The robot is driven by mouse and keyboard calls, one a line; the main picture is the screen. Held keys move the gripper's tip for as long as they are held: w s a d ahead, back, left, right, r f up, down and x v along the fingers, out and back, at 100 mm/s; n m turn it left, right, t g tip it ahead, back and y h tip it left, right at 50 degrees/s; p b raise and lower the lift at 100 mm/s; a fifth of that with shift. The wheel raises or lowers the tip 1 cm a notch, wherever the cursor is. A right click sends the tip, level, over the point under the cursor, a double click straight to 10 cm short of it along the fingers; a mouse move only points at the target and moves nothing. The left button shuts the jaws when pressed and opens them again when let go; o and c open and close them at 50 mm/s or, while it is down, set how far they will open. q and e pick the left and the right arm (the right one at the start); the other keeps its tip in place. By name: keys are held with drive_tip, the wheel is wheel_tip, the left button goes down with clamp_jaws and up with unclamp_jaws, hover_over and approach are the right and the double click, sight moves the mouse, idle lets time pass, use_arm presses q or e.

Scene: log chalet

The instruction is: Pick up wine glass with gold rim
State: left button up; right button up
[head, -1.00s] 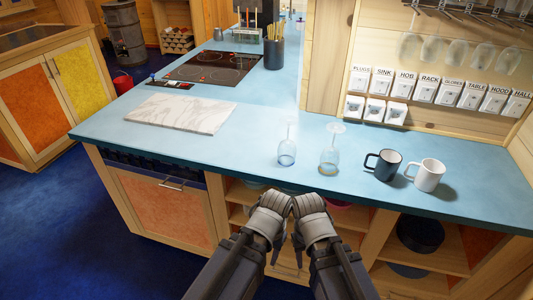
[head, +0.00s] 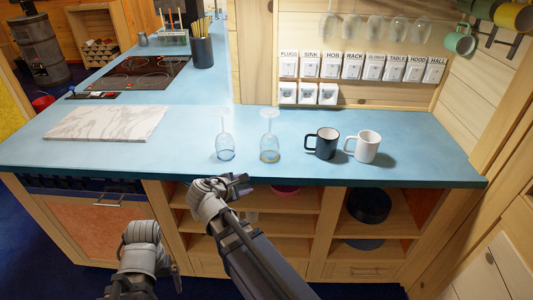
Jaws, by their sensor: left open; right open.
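The wine glass with the gold rim (head: 269,148) stands upside down on the blue counter in the head view, its gold rim on the counter and its foot up. A similar upside-down glass with a blue rim (head: 225,147) stands just left of it. My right gripper (head: 238,186) is open and empty, in front of the counter's front edge, below and a little left of the gold-rimmed glass, apart from it. My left gripper (head: 166,270) is open, low at the lower left, well away from both glasses; its fingers are partly hidden.
A dark mug (head: 322,144) and a white mug (head: 366,147) stand right of the glasses. A marble board (head: 106,123) lies to the left. Labelled switches (head: 347,67) line the wall behind, with glasses hanging above. Open shelves (head: 300,205) are under the counter. Counter between board and glasses is clear.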

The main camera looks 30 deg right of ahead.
sight(270, 133)
drive_tip(key=shift+w+d+r+n+t+h+b, duration=0.45)
drive_tip(key=shift+w+d+r+n+t+h, duration=0.35)
drive_tip(key=shift+w+d+r+n, duration=1.3)
drive_tip(key=shift+w+d+r+n+t+h+b, duration=0.45)
drive_tip(key=shift+w+d+r+n+t+h, duration=0.4)
drive_tip(key=shift+w+d+n, duration=1.5)
drive_tip(key=shift+w+d+r+n+t+h+b, duration=0.55)
drive_tip(key=shift+w+d+r+n+h, duration=0.55)
drive_tip(key=shift+d, duration=2.1)
drive_tip(key=shift+r, duration=0.25)
drive_tip(key=shift+c, duration=0.4)
clamp_jaws()
